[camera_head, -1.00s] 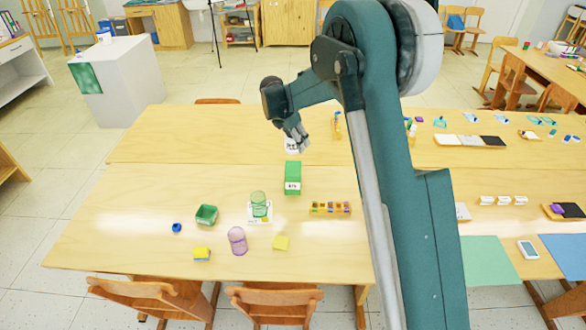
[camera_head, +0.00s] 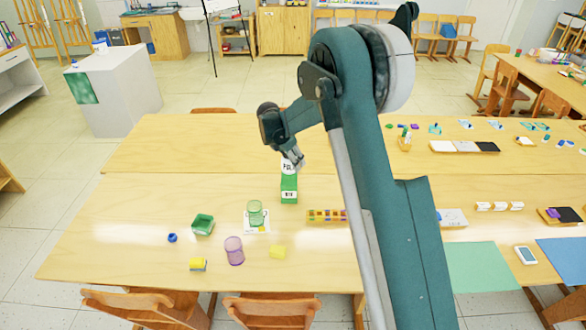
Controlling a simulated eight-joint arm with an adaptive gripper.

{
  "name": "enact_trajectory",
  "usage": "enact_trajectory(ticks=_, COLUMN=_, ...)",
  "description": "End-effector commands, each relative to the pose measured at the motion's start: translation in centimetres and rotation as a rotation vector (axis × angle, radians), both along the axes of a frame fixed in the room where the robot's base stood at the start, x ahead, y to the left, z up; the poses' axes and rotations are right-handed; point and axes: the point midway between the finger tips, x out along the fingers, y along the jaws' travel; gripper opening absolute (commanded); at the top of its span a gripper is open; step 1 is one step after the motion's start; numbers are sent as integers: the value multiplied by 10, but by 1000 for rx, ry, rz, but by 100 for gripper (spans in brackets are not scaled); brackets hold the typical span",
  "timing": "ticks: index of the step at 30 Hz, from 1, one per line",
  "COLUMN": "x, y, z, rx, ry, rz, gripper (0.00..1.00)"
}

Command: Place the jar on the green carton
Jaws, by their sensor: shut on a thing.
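The jar (camera_head: 287,167) is small and white with dark marks. My gripper (camera_head: 296,164) is shut on it and partly covers it. The green carton (camera_head: 289,191) stands upright on the table with a white label on its front. The jar shows right over the carton's top and overlaps its upper end in the picture. I cannot tell whether the jar touches the carton or hangs just above it.
The table's left part is clear.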

Motion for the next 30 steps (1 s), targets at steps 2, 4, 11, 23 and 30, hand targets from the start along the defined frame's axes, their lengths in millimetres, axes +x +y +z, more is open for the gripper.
enact_trajectory(ticks=2, x=0, y=0, z=0, rx=0, ry=0, rz=0, gripper=21)
enact_trajectory(ticks=4, x=0, y=0, z=0, rx=0, ry=0, rz=0, gripper=21)
enact_trajectory(ticks=11, x=0, y=0, z=-13, rx=0, ry=0, rz=0, gripper=21)
enact_trajectory(ticks=23, x=0, y=0, z=-37, rx=0, ry=0, rz=0, gripper=21)
enact_trajectory(ticks=30, x=0, y=0, z=-38, rx=0, ry=0, rz=0, gripper=21)
